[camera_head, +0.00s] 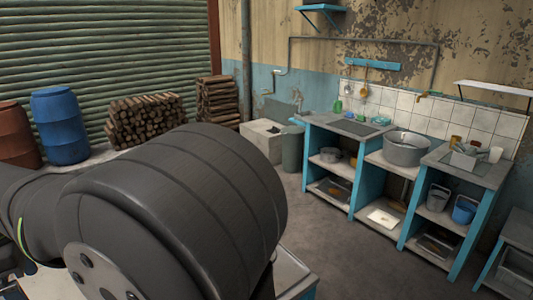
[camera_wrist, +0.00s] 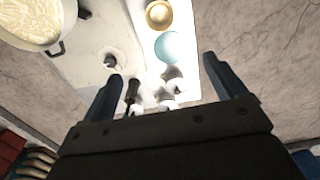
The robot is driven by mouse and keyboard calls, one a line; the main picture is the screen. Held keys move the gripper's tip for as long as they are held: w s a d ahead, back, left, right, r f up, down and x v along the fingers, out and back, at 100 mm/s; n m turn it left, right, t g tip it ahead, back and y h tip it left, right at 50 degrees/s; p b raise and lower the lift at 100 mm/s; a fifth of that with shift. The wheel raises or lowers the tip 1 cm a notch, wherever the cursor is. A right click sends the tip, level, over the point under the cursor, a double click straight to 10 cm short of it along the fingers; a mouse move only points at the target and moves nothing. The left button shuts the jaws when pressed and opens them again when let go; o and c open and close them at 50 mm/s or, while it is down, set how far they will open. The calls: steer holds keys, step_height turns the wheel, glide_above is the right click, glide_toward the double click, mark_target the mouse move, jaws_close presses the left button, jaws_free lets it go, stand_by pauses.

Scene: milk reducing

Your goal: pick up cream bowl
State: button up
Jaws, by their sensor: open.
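A small round bowl (camera_wrist: 158,14), yellowish with a pale inside, sits at the top of the wrist view on a bright white surface (camera_wrist: 185,75). It best fits the cream bowl. A light blue round bowl or lid (camera_wrist: 171,47) is just below it, nearer my gripper. My gripper (camera_wrist: 162,67) is open and empty, with its fingers wide apart at left and right. The yellowish bowl lies beyond the fingertips, apart from them. In the head view my dark arm covers the lower left, and neither my fingers nor this bowl can be made out.
A large pot (camera_wrist: 35,22) with pale contents and a dark handle is at upper left. Several small white items (camera_wrist: 168,88) and a dark-handled object (camera_wrist: 132,92) lie between the fingers. Blue-framed counters (camera_head: 355,128) with a metal pot (camera_head: 406,149) line the far wall.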

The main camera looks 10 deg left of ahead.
steer(key=shift+f, duration=0.1)
step_height(320, 180, down, 32)
steer(key=n, duration=1.4)
steer(key=shift+w, duration=0.1)
steer(key=shift+c, duration=0.2)
steer(key=c, duration=0.8)
